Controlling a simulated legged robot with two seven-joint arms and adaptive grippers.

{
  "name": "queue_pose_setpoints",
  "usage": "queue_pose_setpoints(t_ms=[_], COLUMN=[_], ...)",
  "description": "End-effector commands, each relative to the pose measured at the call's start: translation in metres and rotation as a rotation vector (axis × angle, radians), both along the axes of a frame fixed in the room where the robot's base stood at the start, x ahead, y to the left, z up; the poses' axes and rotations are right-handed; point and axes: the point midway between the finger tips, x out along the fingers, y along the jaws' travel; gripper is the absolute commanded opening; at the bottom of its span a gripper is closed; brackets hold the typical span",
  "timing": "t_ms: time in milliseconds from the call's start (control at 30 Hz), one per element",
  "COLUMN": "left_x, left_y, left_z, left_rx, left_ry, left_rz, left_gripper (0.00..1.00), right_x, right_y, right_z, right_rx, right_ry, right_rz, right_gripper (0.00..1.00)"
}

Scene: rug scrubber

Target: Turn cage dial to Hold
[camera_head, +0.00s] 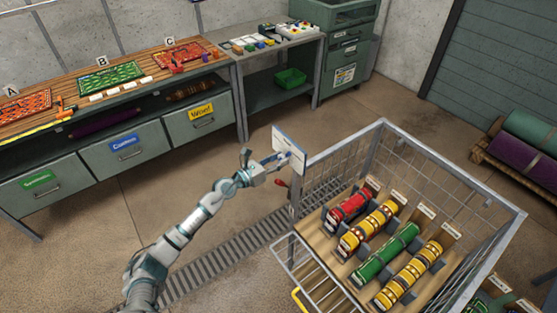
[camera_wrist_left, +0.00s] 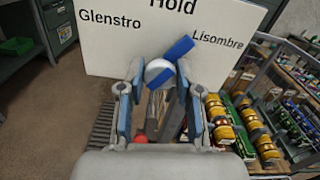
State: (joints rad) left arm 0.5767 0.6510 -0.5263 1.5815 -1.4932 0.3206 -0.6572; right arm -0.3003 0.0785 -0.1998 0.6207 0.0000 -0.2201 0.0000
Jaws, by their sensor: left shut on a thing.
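The cage dial's white plate (camera_head: 289,145) stands at the left corner of the wire cage. In the left wrist view the plate (camera_wrist_left: 110,55) reads Glenstro at left, Hold at top, partly cut off, and Lisombre at right. The dial (camera_wrist_left: 158,70) is a pale round knob with a blue bar (camera_wrist_left: 180,48) slanting to the upper right, between Hold and Lisombre. My left gripper (camera_head: 280,161) is at the plate; its fingers (camera_wrist_left: 158,85) are shut on the dial from both sides. The fingers hide part of the knob. My right gripper is not in view.
The wire cage (camera_head: 450,165) holds red, yellow and green rolls on a wooden base. A red knob (camera_head: 281,183) hangs below the plate. A workbench (camera_head: 130,80) with labelled drawers stands at the back left. A floor grate (camera_head: 225,258) runs beneath my arm.

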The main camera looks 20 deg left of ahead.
Motion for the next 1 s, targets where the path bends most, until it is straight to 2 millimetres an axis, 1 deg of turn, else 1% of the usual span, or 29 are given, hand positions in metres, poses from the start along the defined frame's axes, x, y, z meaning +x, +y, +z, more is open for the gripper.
queue_pose_setpoints(t_ms=[567, 767, 1000], left_x=[0.001, 0.001, 0.002], left_y=[0.002, 0.002, 0.003], left_z=[0.002, 0.004, 0.005], left_rx=[-0.029, -0.085, -0.215], left_ry=[0.018, 0.062, 0.163], left_rz=[0.005, 0.006, 0.006], left_gripper=[0.0, 0.0, 0.0], right_x=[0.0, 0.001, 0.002], right_y=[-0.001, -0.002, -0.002], right_z=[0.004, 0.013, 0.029], right_rx=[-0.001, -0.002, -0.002], right_ry=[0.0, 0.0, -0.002], right_rz=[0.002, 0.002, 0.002], right_gripper=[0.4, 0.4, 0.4])
